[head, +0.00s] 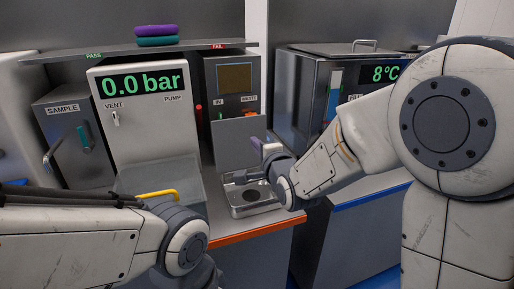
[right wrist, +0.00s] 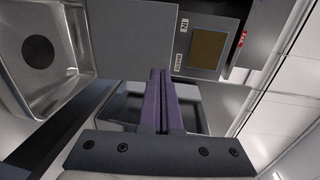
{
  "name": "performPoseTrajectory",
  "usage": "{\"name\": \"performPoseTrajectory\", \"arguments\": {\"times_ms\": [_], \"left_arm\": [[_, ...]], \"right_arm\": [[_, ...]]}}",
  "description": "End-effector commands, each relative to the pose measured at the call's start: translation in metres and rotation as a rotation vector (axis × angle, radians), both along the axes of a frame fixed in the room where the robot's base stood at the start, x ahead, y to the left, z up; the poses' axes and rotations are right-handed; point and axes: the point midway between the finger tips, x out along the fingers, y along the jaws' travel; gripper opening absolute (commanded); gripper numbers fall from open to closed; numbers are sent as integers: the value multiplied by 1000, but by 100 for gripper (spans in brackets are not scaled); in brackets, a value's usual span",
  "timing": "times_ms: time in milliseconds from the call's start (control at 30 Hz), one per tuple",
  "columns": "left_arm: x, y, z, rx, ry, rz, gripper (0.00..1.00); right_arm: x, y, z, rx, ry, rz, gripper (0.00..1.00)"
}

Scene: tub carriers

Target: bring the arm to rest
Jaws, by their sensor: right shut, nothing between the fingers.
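My right arm reaches in from the right in the head view, over the counter. My left arm (head: 90,240) lies across the lower left of the head view. Its gripper does not show.
The metal basin (head: 236,208) sits near the orange-edged counter front; it also shows in the right wrist view (right wrist: 62,22). Behind stand a pressure unit (head: 150,138) reading 0.0 bar, a SAMPLE cabinet (head: 62,150) and an IN/WASTE unit (head: 228,103). A shelf (head: 110,53) holds two rings.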

Motion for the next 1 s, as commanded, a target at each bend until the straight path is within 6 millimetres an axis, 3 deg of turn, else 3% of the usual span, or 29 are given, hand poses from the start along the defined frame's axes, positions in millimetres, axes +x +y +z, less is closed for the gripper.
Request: {"name": "performPoseTrajectory", "arguments": {"times_ms": [133, 267, 433, 600, 867, 967, 1000], "left_arm": [[0, 0, -1, 0, 0, 0, 50], [0, 0, 0, 0, 0, 0, 50], [0, 0, 0, 0, 0, 0, 50], [0, 0, 0, 0, 0, 0, 50], [0, 0, 0, 0, 0, 0, 50], [0, 0, 0, 0, 0, 0, 50], [0, 0, 10, 1, 1, 0, 50]], "right_arm": [[-12, 5, -5, -48, 25, 20, 0], [-38, 25, -28, -249, 127, 111, 0], [-113, 50, -77, -681, 312, 396, 0], [-204, 50, -113, -1069, 435, 780, 0], [-315, 24, -132, -1411, 483, 1334, 0], [-351, 9, -132, -1492, 475, 1538, 0], [-358, 4, -121, -1506, 474, 1583, 0]]}}
